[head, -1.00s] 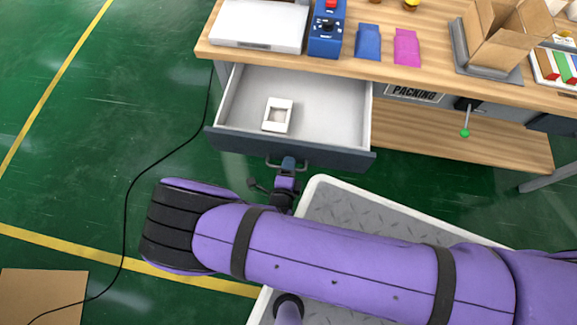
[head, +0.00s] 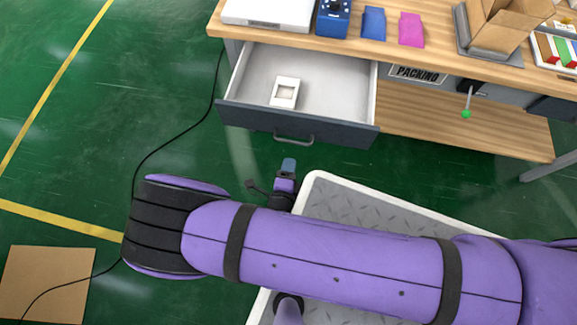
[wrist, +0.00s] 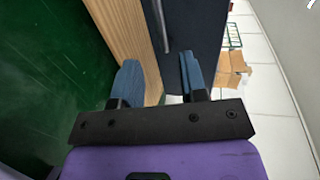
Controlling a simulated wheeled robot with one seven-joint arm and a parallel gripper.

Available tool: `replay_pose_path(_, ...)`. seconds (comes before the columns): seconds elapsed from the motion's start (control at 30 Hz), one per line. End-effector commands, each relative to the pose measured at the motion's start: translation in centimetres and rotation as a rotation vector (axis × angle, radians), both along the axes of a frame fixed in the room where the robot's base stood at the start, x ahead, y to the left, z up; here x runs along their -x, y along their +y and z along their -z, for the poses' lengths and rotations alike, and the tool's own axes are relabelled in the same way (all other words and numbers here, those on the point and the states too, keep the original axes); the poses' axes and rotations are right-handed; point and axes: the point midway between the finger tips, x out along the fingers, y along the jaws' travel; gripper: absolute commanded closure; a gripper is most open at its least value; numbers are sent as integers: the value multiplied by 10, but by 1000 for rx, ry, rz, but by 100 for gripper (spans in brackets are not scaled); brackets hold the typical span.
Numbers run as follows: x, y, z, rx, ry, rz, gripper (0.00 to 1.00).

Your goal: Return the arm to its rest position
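My purple arm reaches across the lower part of the head view. My gripper (head: 288,166) is in front of the open drawer, just below its handle (head: 293,139) and apart from it. In the wrist view my gripper (wrist: 160,82) shows two blue fingers spread apart, with nothing between them. The drawer (head: 325,82) stands pulled out under the workbench, and a small white box (head: 285,92) lies inside it. In the wrist view the dark drawer front (wrist: 195,30) and its handle (wrist: 158,25) are ahead of the fingers.
The wooden workbench (head: 430,55) carries a white case (head: 268,11), a blue device (head: 333,18), blue and pink pouches, and an open carton (head: 505,25). A black cable runs over the green floor at left. A flat cardboard piece (head: 45,283) lies at lower left.

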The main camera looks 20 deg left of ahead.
Motion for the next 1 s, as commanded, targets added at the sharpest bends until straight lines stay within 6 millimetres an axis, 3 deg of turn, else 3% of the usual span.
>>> replay_pose_path(0.4,0,0,-1,-2,0,2,60)
replay_pose_path(0.53,-8,3,-14,-44,7,51,60)
replay_pose_path(0.77,-53,2,-83,-279,34,329,60)
replay_pose_path(1.0,-105,-20,-167,-572,34,666,60)
